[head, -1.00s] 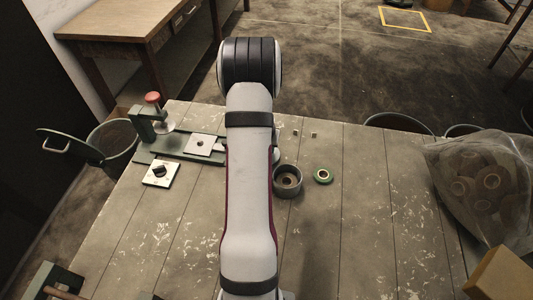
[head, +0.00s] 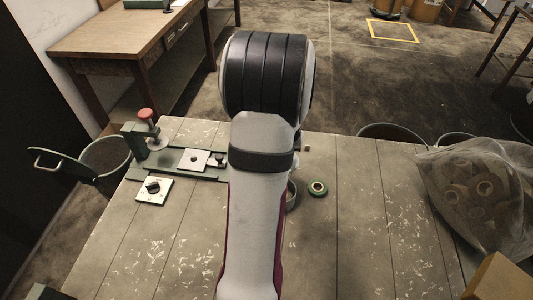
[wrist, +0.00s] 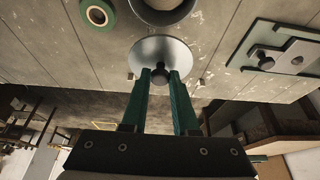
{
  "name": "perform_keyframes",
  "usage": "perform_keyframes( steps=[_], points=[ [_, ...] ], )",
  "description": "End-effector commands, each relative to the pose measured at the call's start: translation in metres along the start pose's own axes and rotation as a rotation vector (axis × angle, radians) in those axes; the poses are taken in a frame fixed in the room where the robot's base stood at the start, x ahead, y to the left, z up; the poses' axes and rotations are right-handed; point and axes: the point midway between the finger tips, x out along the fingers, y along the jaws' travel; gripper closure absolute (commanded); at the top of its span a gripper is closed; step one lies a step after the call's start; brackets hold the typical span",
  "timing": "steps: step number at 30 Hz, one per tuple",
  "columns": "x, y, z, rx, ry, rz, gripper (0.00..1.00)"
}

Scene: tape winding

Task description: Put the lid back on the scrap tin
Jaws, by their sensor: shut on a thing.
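My gripper (wrist: 160,78) has green fingers and is shut on the dark knob of a round silver lid (wrist: 150,48). In the wrist view the lid is held off the table, close to the grey round tin (wrist: 165,10) and apparently apart from it. The tin is cut off by the top edge of that view.
A green tape roll (head: 317,188) lies right of the tin. A green fixture with a red knob (head: 146,114) and a pale plate with a black knob (head: 153,189) stand on the left. A bag of rolls (head: 475,190) sits at right. The front middle boards are clear.

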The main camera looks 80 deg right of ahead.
Motion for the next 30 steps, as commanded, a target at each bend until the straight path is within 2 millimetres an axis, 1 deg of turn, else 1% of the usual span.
perform_keyframes(
  steps=[1, 3, 6, 9, 11, 15, 18, 21, 23, 25, 30],
  points=[
    [-0.008, 0.010, 0.001, 0.005, 0.003, 0.002, 1.00],
    [-0.016, 0.021, 0.002, 0.004, 0.002, 0.001, 1.00],
    [-0.024, 0.031, 0.005, -0.005, 0.001, -0.002, 1.00],
    [-0.031, 0.035, 0.013, -0.066, 0.000, -0.029, 1.00],
    [-0.035, 0.034, 0.020, -0.135, 0.001, -0.058, 1.00],
    [-0.047, 0.025, 0.036, -0.336, 0.001, -0.144, 1.00],
    [-0.056, 0.016, 0.044, -0.486, 0.001, -0.205, 1.00],
    [-0.062, 0.010, 0.048, -0.584, 0.001, -0.245, 1.00],
    [-0.061, 0.008, 0.050, -0.609, 0.000, -0.255, 1.00],
    [-0.055, 0.008, 0.053, -0.614, -0.002, -0.259, 1.00],
    [-0.035, 0.008, 0.062, -0.614, -0.004, -0.258, 1.00]
  ],
)
